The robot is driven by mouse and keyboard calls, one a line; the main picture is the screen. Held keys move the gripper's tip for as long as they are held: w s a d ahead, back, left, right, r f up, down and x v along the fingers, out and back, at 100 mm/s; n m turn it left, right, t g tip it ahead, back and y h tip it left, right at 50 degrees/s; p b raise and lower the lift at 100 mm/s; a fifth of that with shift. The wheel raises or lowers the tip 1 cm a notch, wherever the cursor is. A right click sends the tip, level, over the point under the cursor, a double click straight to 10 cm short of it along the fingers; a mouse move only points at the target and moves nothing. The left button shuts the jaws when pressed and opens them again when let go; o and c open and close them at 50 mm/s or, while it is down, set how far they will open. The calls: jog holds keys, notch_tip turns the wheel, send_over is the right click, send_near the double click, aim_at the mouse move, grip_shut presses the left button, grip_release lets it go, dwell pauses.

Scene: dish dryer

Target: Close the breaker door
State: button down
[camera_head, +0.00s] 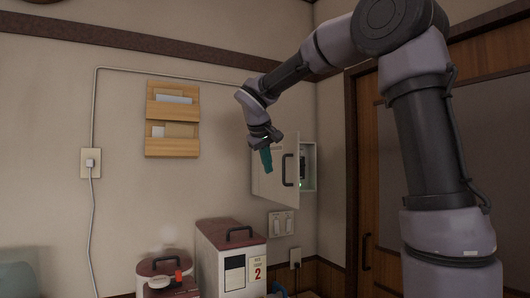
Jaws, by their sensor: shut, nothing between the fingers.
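The breaker box (309,167) is a pale wall cabinet right of centre, near the corner. Its white breaker door (275,190) stands open, swung out to the left, with a dark vertical handle (288,170) near its right edge. Dark breaker parts and a small green light show inside the box. My gripper (266,165), with teal fingers, is shut and empty. It points down and overlaps the left part of the door in the picture. I cannot tell whether it touches the door. My arm reaches in from the right and hides part of the door's upper area.
A wooden letter rack (172,146) hangs on the wall at left. Below the door stand a white box with a red lid (223,244) and a round lidded pot (160,268). Switches (281,223) sit under the breaker box. A wooden door (367,190) is at right.

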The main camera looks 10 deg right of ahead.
jog(key=shift+w+d+r, duration=0.1)
jog(key=shift+w+d, duration=0.15)
jog(key=shift+d, duration=0.35)
jog(key=shift+w+d+f, duration=0.1)
jog(key=shift+w+d, duration=0.2)
jog(key=shift+d, duration=0.3)
jog(key=shift+w+d+r, duration=0.1)
jog(key=shift+w+d, duration=0.15)
jog(key=shift+d, duration=0.35)
